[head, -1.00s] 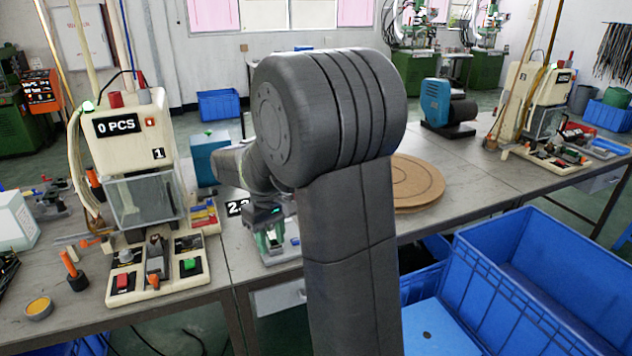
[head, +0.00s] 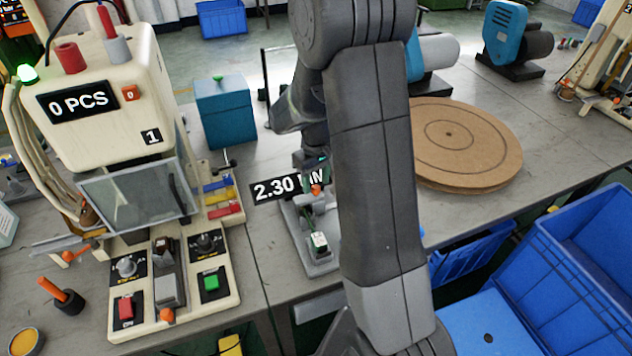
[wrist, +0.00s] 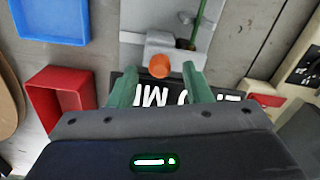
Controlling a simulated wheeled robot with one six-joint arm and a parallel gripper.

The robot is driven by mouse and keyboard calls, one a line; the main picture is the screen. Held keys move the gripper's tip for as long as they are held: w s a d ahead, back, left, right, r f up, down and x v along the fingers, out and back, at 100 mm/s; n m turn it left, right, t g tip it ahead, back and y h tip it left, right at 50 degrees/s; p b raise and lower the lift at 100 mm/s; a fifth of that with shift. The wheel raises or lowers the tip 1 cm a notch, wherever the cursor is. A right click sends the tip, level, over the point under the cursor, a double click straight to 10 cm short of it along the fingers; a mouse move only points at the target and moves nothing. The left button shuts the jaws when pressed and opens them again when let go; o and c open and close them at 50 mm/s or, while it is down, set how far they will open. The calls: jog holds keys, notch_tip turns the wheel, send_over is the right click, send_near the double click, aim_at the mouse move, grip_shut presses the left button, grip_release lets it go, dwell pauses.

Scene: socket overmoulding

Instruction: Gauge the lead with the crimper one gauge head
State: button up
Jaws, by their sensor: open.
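The gauge head (head: 322,262) is a grey block unit on the bench, right of crimper one (head: 150,100), a cream machine marked 1 and showing 0 PCS. A black sign (head: 272,188) reading 2.30 and partly hidden lies beside it. A thin green lead (wrist: 198,22) meets the grey block in the wrist view; in the head view a green strand runs to a small pale end piece (head: 319,243). An orange knob (wrist: 160,66) sits on the block's near side. My gripper (wrist: 160,80) is open and empty, its green fingertips either side of the knob, contact unclear.
A blue tray (wrist: 52,35) and a red tray (wrist: 38,112) lie on the bench near my gripper. A teal box (head: 225,115) stands behind, and a brown round board (head: 490,145) lies to the right. Blue crates (head: 590,270) stand at the bench's front right.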

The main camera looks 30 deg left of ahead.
jog(key=shift+f, duration=0.7)
grip_shut()
jog(key=w+d, duration=0.2)
jog(key=w, duration=0.1)
jog(key=shift+w+d, duration=0.3)
jog(key=shift+c, duration=1.8)
grip_release()
jog(key=o, duration=0.4)
jog(key=shift+w+d, duration=0.15)
jog(key=shift+w, duration=0.05)
jog(key=shift+c, duration=0.2)
